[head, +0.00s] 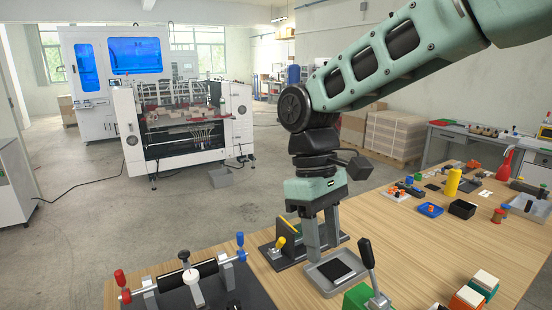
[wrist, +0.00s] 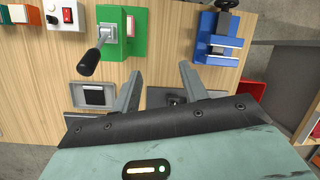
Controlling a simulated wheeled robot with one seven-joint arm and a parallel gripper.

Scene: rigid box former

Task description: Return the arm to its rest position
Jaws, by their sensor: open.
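My arm (head: 370,70) is pale green and black. It reaches in from the upper right of the head view and bends down at a dark round joint over the wooden table. My gripper (head: 322,245) points down close above the near part of the table, beside a small grey tray with a black square pad (head: 337,270). In the wrist view my gripper (wrist: 160,76) has its two grey fingers spread apart, with only wood visible between the tips. I cannot tell the exact height of the fingertips above the table. No object is held.
A green lever fixture (head: 358,296) stands right of the tray; it also shows in the wrist view (wrist: 128,45). A black base with yellow-handled clamp (head: 284,232) is close behind the gripper. A roller fixture (head: 190,276) sits left. A blue vise (wrist: 219,45) appears in the wrist view.

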